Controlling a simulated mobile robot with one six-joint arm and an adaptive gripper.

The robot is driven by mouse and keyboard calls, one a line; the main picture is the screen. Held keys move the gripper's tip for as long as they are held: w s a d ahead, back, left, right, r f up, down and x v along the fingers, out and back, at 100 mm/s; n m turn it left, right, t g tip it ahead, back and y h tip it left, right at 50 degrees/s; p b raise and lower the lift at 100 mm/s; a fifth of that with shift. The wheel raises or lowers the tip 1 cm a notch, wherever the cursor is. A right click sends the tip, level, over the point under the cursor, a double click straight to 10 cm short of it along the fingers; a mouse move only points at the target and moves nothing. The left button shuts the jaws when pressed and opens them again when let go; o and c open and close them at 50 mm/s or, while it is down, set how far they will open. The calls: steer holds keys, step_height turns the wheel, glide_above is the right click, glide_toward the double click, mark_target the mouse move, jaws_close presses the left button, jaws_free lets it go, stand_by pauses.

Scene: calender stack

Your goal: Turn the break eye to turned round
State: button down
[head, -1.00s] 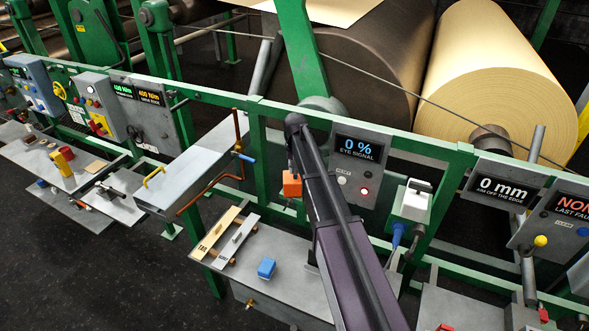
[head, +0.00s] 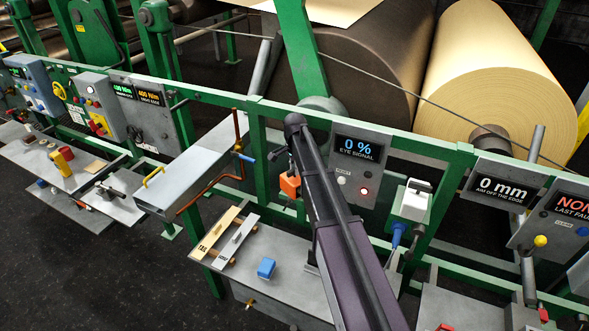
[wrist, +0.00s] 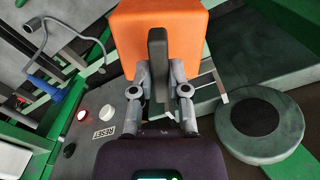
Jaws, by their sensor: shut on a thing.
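The break eye is an orange block (head: 290,186) on the green frame, left of my arm in the head view. In the wrist view the orange block (wrist: 160,40) fills the top middle, with a dark upright tab (wrist: 157,50) in front of it. My gripper (wrist: 158,75) has its two fingers closed on this dark tab. In the head view my arm hides the gripper's fingers. The eye signal display (head: 358,148) beside it reads 0 %, with a red lamp lit below it.
The grey panel with a RESET button (wrist: 107,112) lies close by my gripper. A round dark disc (wrist: 260,125) is at the right in the wrist view. Green rails run across the front.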

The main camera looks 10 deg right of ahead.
steer(key=m, duration=1.2)
steer(key=shift+m, duration=0.3)
steer(key=c, duration=0.6)
jaws_free()
steer(key=shift+w, duration=0.1)
steer(key=shift+n, duration=0.4)
